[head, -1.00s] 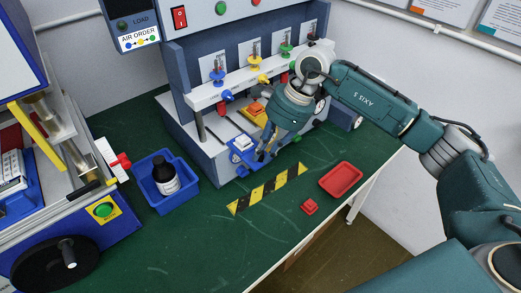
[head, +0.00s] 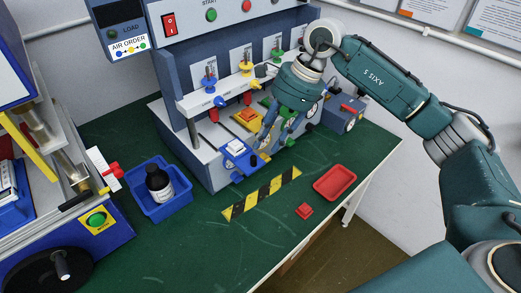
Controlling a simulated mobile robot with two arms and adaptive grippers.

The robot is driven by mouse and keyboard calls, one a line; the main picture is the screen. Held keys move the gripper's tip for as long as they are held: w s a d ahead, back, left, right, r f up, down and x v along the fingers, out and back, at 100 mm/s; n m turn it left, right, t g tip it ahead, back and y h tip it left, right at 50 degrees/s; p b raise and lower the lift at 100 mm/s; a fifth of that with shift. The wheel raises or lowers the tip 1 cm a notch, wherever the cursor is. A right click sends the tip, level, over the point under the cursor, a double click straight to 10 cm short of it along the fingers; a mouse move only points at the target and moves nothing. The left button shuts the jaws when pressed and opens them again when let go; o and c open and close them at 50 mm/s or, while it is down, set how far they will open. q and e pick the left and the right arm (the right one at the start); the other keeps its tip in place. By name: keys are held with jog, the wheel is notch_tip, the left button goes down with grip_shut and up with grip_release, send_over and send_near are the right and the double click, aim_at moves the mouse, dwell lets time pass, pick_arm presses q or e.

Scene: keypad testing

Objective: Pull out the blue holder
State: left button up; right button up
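The blue holder (head: 236,159) juts from the front of the blue-and-white test machine, left of my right gripper. A white keypad-like piece (head: 236,146) sits on it, and a dark knob shows at its front edge. My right gripper (head: 273,143) points down at the machine's front, just right of the holder. Its fingers look spread apart, with nothing seen between them. It appears apart from the holder, though the exact gap is hard to judge. My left gripper is out of view.
A yellow holder with an orange piece (head: 247,117) sits behind. A blue bin (head: 147,203) with a dark bottle (head: 158,183) stands left. A striped strip (head: 262,193), red block (head: 305,211) and red tray (head: 334,182) lie in front. The green tabletop's front is mostly clear.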

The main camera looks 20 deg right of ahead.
jog(key=v, duration=0.5)
jog(key=shift+d+r, duration=0.1)
jog(key=shift+r, duration=0.05)
jog(key=shift+s, duration=0.1)
